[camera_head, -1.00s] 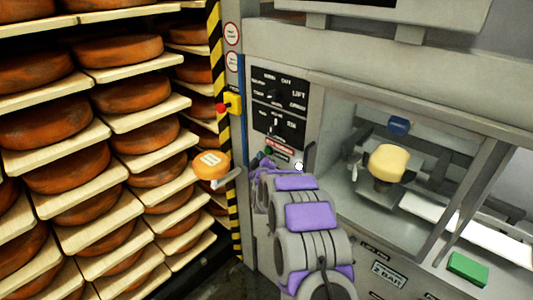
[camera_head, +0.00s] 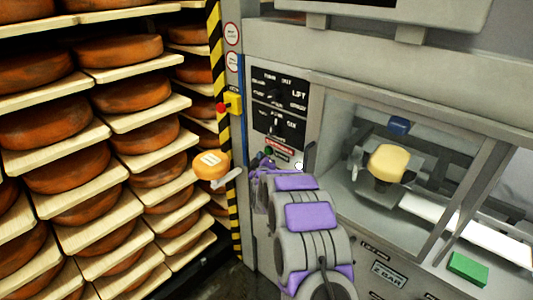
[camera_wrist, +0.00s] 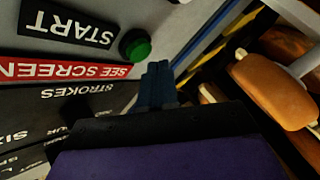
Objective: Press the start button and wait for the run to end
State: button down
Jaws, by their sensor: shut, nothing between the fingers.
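The green round start button (camera_wrist: 135,45) sits beside a black START label (camera_wrist: 68,23) in the wrist view. It also shows small in the head view (camera_head: 268,150), low on the machine's control panel. My gripper (camera_wrist: 157,72) is shut and empty, its dark blue fingertips close beside the button in the picture. Whether they touch it cannot be told; the button's face is uncovered. In the head view my gripper (camera_head: 261,163) is at the panel, just below the button, partly hidden by my purple and grey arm.
Lift dials (camera_head: 276,95) are above the button. A red emergency knob (camera_head: 221,108) on a yellow box is to the left, by a striped post (camera_head: 236,215). Shelves of cheese wheels (camera_head: 58,165) fill the left. A windowed chamber (camera_head: 345,115) holds a pale yellow piece (camera_head: 389,162).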

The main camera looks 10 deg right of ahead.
jog(key=shift+d, duration=0.15)
jog(key=shift+w+d+r, duration=0.1)
jog(key=shift+w+d, duration=0.1)
jog(key=shift+d, duration=0.05)
